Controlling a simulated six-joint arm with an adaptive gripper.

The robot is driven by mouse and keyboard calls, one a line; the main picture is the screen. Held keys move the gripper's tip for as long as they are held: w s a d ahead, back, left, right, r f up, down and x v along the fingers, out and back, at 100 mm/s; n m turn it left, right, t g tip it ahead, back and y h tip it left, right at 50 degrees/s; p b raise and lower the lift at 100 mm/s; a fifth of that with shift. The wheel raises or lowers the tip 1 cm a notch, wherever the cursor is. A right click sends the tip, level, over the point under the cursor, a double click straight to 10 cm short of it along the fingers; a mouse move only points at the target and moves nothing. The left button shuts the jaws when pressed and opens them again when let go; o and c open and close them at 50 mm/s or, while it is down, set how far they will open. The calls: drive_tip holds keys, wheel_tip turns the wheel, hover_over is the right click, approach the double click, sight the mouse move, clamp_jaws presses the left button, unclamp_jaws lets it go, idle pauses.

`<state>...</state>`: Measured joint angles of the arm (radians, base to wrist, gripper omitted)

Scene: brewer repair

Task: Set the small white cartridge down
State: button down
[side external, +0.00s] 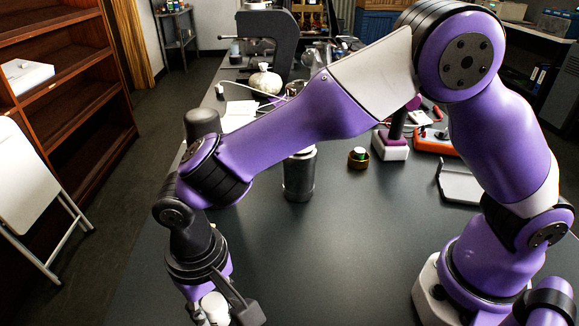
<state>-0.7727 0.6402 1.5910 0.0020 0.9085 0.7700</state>
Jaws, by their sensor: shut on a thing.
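The small white cartridge (214,307) shows at the bottom of the side external view, left of the middle. My gripper (222,314) is shut on it, with a dark finger visible along its right side. The lower part of the cartridge and the fingertips are at or past the bottom edge of the picture. I cannot tell whether the cartridge touches the dark table (330,250) or is held above it.
A metal cylinder (299,178) stands mid-table behind my arm. A small round dark part with a green top (358,157) and a white-and-purple block (390,146) stand right of it. A grey tray (460,183) lies farther right. The table's front middle is clear.

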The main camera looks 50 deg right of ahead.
sight(213, 301)
drive_tip(key=shift+f, duration=0.1)
drive_tip(key=c, duration=0.5)
unclamp_jaws()
wheel_tip(213, 301, up, 12)
drive_tip(key=w+d+r+t, duration=0.1)
drive_tip(key=d+r, duration=0.2)
drive_tip(key=d, duration=0.4)
drive_tip(key=s+d+t, duration=0.2)
drive_tip(key=s+d, duration=0.1)
drive_tip(key=d, duration=0.6)
drive_tip(key=s+d+t, duration=0.2)
drive_tip(key=s+d, duration=0.2)
drive_tip(key=d, duration=0.5)
drive_tip(key=shift+d+r+t, duration=0.2)
drive_tip(key=shift+d+t, duration=0.1)
drive_tip(key=shift+d, duration=0.1)
